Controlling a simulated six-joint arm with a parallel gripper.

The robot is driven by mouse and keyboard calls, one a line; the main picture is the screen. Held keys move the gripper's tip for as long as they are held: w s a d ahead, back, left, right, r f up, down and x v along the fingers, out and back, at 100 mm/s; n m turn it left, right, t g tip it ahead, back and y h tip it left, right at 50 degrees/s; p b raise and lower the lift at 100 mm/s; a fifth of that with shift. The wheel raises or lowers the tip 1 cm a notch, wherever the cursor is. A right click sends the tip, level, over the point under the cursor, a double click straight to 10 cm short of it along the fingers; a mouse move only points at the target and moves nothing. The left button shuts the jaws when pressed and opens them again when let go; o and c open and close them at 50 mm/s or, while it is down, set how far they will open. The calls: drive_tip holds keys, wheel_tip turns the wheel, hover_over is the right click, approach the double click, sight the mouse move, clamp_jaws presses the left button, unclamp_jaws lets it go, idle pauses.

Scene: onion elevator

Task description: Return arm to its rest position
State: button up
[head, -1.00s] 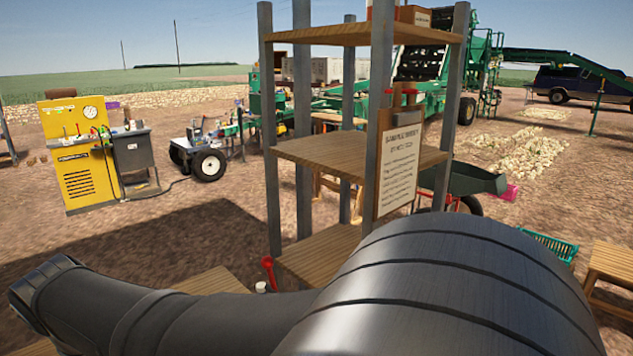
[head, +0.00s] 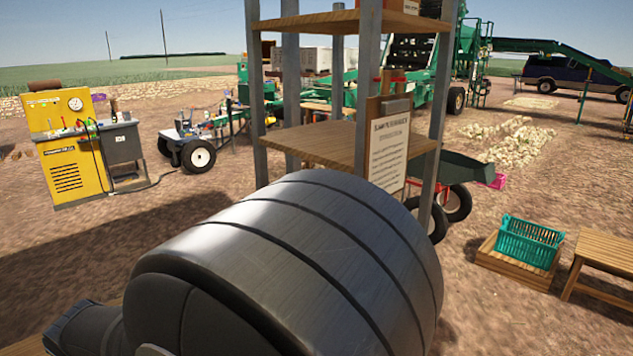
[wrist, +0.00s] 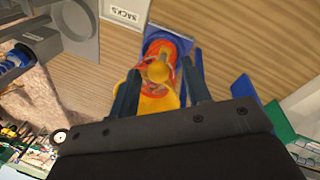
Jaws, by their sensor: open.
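My arm's large dark links (head: 290,260) fill the lower middle of the head view; my gripper is not visible there. In the wrist view my gripper (wrist: 162,70) is open, its two dark fingers spread apart over a wooden surface (wrist: 225,50). An orange and yellow object (wrist: 160,72) shows between and beyond the fingers, on or in front of a blue piece (wrist: 165,38). I cannot tell whether the fingers touch it.
A wooden shelf rack (head: 330,142) with metal posts stands close beyond my arm. A teal crate (head: 530,242) and wooden table (head: 605,250) stand right, a yellow machine (head: 68,165) left.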

drive_tip(key=s+r, duration=0.3)
drive_tip(key=r, duration=1.4)
drive_tip(key=w+f, duration=0.1)
drive_tip(key=f, duration=0.4)
drive_tip(key=w+f, duration=0.1)
drive_tip(key=f, duration=0.5)
drive_tip(key=w+f, duration=0.1)
drive_tip(key=f, duration=0.5)
drive_tip(key=shift+w+d, duration=0.3)
drive_tip(key=shift+w+d+n, duration=0.4)
drive_tip(key=shift+n, duration=0.3)
